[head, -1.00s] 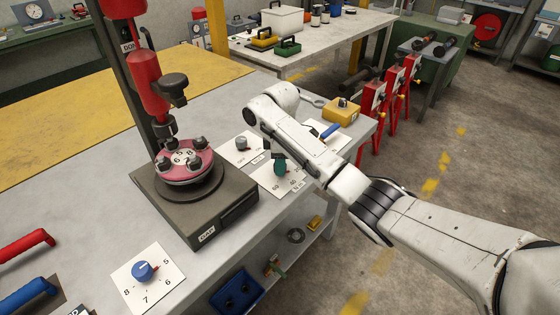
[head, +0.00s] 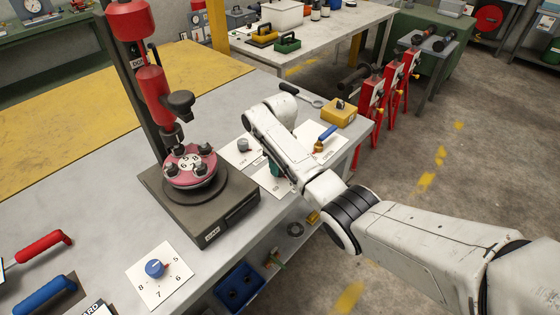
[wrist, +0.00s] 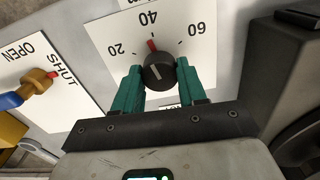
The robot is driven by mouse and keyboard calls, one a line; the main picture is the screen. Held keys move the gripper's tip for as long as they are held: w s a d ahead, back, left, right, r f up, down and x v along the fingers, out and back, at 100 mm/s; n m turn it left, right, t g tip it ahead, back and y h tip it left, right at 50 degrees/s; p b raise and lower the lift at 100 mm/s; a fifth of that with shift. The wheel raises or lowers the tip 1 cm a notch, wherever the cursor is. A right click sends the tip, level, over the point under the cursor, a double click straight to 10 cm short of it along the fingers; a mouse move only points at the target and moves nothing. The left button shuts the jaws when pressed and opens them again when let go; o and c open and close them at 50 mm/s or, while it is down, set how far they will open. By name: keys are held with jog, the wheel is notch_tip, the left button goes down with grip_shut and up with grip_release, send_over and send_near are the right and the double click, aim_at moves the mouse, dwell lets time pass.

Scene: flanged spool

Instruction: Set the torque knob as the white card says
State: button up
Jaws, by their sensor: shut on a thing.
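In the wrist view a black knob (wrist: 159,72) with a red pointer stands on a white dial plate (wrist: 104,34) marked 20, 40 and 60. The red pointer points at about 40. My gripper (wrist: 160,80) has its two green fingers on either side of the knob and is shut on it. In the head view my gripper (head: 274,168) is at this plate (head: 277,187), and my arm hides most of the knob and scale.
A blue knob (head: 155,268) sits on a plate numbered 5 to 8. A press with a pink flanged spool (head: 190,165) stands left of my gripper. A blue-handled valve (head: 326,134) on an OPEN/SHUT plate and a yellow box (head: 339,113) lie to the right.

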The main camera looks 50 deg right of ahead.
jog(key=shift+m+p, duration=0.3)
jog(key=shift+m, duration=0.7)
jog(key=o, duration=1.1)
jog(key=shift+c, duration=0.2)
jog(key=shift+r, duration=0.1)
notch_tip(320, 180, up, 11)
jog(key=b, duration=0.1)
jog(key=shift+f, duration=0.2)
